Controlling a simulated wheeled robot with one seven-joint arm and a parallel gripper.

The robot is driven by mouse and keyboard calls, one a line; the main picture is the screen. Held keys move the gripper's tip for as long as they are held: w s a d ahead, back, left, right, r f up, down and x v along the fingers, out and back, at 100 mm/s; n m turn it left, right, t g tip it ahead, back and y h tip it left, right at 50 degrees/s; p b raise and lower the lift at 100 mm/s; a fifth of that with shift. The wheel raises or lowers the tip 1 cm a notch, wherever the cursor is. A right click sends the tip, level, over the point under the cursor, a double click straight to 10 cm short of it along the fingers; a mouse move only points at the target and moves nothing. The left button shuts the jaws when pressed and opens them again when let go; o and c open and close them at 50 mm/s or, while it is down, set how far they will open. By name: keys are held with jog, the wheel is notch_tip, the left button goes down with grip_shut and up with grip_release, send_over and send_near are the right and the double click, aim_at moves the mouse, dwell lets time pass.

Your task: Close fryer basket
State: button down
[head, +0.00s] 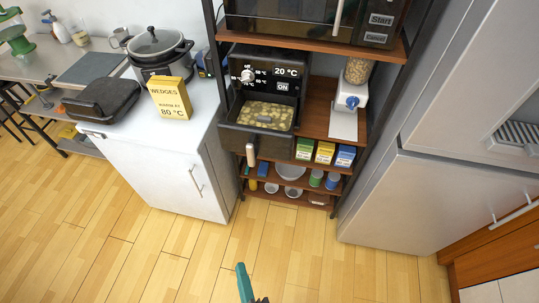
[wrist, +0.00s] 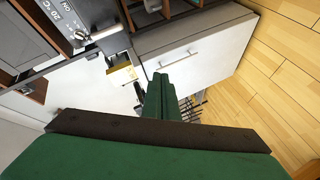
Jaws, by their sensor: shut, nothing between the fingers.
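The black fryer (head: 265,72) stands on a shelf of the wooden rack in the head view; its display reads 20 °C and ON. Its basket (head: 262,143) is pulled out toward me and holds pale yellow wedges (head: 268,110). My gripper (head: 243,268) shows as a teal shape at the bottom of the head view, over the floor, well apart from the basket. In the wrist view its green fingers (wrist: 158,97) are together and hold nothing. The fryer's control panel (wrist: 68,20) shows sideways at the upper left there. The basket is not clearly made out in that view.
A white cabinet (head: 165,150) left of the rack bears a cooker (head: 155,48) and a yellow WEDGES sign (head: 170,98). A dispenser (head: 347,105) stands right of the fryer. A fridge (head: 450,110) stands at the right. The floor before the rack is clear.

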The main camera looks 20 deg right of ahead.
jog(key=w+d+n+h, duration=0.2)
jog(key=w+n, duration=0.3)
jog(key=w, duration=0.1)
jog(key=n+h, duration=0.7)
jog(key=n, duration=0.6)
send_near(272, 148)
jog(key=x, duration=0.6)
jog(key=shift+w+d, duration=0.1)
jog(key=shift+d, duration=0.1)
